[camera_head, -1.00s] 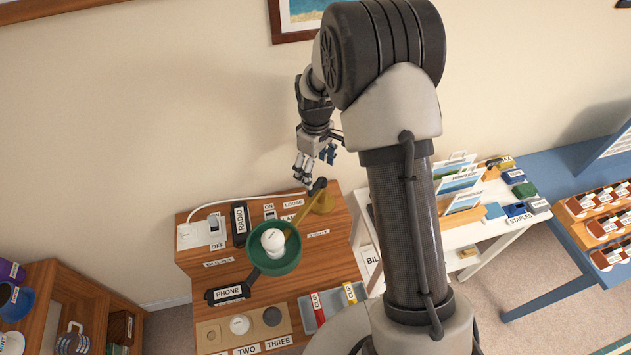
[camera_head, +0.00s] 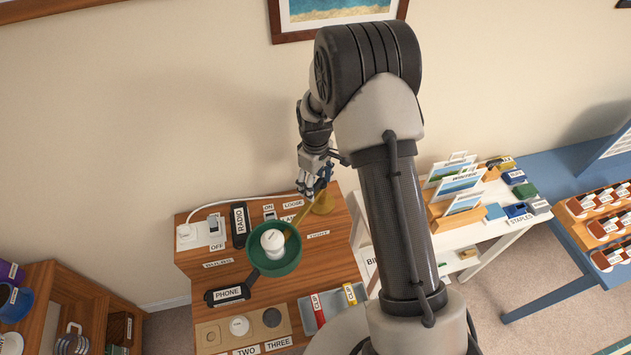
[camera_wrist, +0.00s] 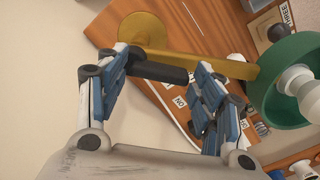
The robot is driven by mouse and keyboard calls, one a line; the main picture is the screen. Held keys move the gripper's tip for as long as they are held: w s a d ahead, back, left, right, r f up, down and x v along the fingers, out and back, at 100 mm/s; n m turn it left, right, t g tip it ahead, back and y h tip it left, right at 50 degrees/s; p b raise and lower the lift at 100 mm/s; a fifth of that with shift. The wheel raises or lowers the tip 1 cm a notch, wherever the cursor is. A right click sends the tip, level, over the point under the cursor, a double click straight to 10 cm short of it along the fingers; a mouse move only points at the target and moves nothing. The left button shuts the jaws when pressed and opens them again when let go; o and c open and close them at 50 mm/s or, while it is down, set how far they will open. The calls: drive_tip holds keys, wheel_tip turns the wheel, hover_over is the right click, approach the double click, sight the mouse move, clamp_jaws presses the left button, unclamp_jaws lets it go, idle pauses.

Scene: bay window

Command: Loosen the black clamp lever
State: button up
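The black clamp lever (camera_wrist: 160,71) shows in the wrist view as a short dark bar beside the lamp's brass arm (camera_wrist: 205,65). My gripper (camera_wrist: 165,92) is open, its two blue-and-grey fingers apart. The lever lies across the gap between them, its left end close to the left finger; I cannot tell if they touch. In the head view my gripper (camera_head: 314,190) is at the top of the lamp's brass post (camera_head: 324,203) and hides the lever. The green lamp shade (camera_head: 274,265) with a white bulb (camera_head: 273,242) hangs over the wooden desk.
A white table (camera_head: 490,232) with cards stands to the right. The wall is close behind my gripper.

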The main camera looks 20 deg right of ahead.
drive_tip(key=c, duration=0.6)
drive_tip(key=shift+c, duration=0.2)
drive_tip(key=shift+w+a+m+b, duration=0.1)
drive_tip(key=shift+w+m+b, duration=0.25)
drive_tip(key=shift+m, duration=0.95)
drive_tip(key=shift+w+a+m+b, duration=0.15)
drive_tip(key=shift+w+m+b, duration=0.25)
drive_tip(key=shift+m, duration=0.9)
drive_tip(key=shift+w+a+m+b, duration=0.1)
drive_tip(key=shift+w+m+b, duration=0.25)
drive_tip(key=shift+m, duration=0.95)
drive_tip(key=o, duration=1.1)
drive_tip(key=shift+c, duration=0.2)
